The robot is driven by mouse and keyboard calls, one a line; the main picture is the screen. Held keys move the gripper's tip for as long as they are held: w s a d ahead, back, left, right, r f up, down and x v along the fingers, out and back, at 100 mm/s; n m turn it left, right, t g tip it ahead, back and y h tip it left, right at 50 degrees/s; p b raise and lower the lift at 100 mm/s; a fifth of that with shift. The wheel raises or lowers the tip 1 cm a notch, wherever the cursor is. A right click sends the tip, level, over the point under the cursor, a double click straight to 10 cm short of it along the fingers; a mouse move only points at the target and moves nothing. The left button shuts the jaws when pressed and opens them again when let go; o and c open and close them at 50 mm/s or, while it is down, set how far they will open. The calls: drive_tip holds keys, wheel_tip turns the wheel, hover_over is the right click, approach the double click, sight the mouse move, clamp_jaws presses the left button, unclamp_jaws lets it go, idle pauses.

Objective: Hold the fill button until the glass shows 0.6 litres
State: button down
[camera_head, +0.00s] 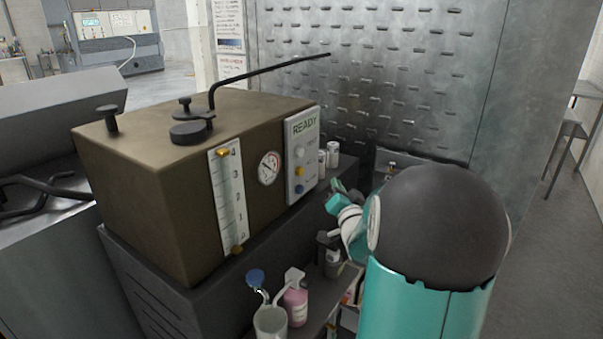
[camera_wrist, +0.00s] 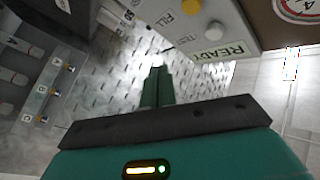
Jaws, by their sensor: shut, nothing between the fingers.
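The washer (camera_head: 150,170) is a brown box with a glass (camera_head: 229,200) on its front, a vertical tube with a numbered scale between brass fittings. I cannot make out a liquid level. Right of it, the light control panel (camera_head: 303,155) reads READY and has white, yellow and blue buttons. In the wrist view, the panel (camera_wrist: 235,12) is upside down, with a FILL label beside the yellow fill button (camera_wrist: 191,5) and a white button (camera_wrist: 214,30). My gripper (camera_head: 334,200) is shut and empty, right of the panel and below it, apart from the buttons. Its fingertips (camera_wrist: 157,72) show in the wrist view.
A round gauge (camera_head: 269,168) sits between glass and panel. Two small white cans (camera_head: 328,154) stand by the panel's right side. A pink bottle (camera_head: 296,304) and a beaker (camera_head: 270,322) stand below the washer. A perforated metal wall (camera_head: 400,70) is behind.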

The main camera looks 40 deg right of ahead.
sight(300, 172)
drive_tip(key=w+a, duration=0.2)
drive_tip(key=w, duration=0.5)
drive_tip(key=shift+a, duration=0.3)
drive_tip(key=shift+w, duration=0.25)
idle(1.5)
drive_tip(key=shift+w+a, duration=0.15)
drive_tip(key=shift+w, duration=0.1)
drive_tip(key=shift+w+a, duration=0.2)
drive_tip(key=shift+w, duration=0.3)
idle(4.5)
